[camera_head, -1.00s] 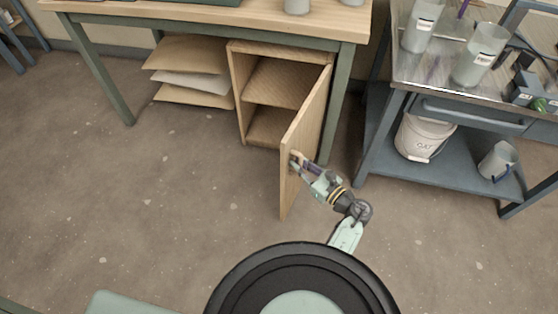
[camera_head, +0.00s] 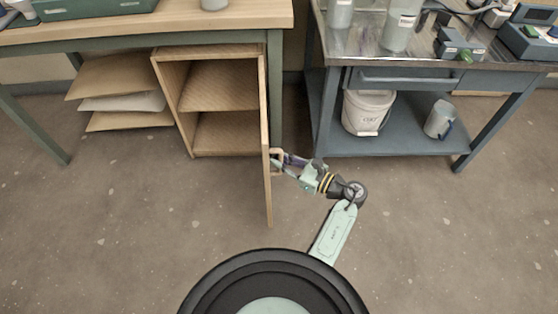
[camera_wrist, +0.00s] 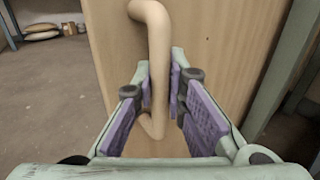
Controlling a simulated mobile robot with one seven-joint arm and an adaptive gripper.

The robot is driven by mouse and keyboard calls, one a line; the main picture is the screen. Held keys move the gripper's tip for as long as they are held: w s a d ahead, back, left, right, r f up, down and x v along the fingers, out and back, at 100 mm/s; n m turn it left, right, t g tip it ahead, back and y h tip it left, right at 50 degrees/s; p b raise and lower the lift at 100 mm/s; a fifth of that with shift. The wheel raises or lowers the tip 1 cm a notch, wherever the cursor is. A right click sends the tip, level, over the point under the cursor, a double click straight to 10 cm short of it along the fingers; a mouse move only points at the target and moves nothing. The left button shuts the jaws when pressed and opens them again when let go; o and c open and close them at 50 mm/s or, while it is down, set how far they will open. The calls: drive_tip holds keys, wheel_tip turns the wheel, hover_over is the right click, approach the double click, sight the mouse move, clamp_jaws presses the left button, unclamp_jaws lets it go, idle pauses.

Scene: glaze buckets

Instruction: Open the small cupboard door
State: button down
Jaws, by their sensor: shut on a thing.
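The small wooden cupboard (camera_head: 218,52) stands under the left table, and its inside with one shelf (camera_head: 215,110) shows empty. Its door (camera_head: 265,195) is swung wide open toward me and appears nearly edge-on in the head view. My gripper (camera_head: 278,160) is at the door's right-hand face, shut on the wooden handle (camera_wrist: 152,25). In the wrist view the purple finger pads of my gripper (camera_wrist: 161,95) stand on both sides of the handle, with the door face (camera_wrist: 215,50) behind it.
A blue-grey metal cart (camera_head: 345,80) stands at the right, with a white bucket (camera_head: 367,112) and a grey jug (camera_head: 440,118) on its lower shelf. Stacked boards (camera_head: 120,75) lie left of the cupboard. The floor (camera_head: 130,215) left of the door is clear.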

drive_tip(key=c, duration=1.6)
unclamp_jaws()
drive_tip(key=shift+s, duration=0.1)
drive_tip(key=shift+d, duration=0.15)
drive_tip(key=v, duration=1.2)
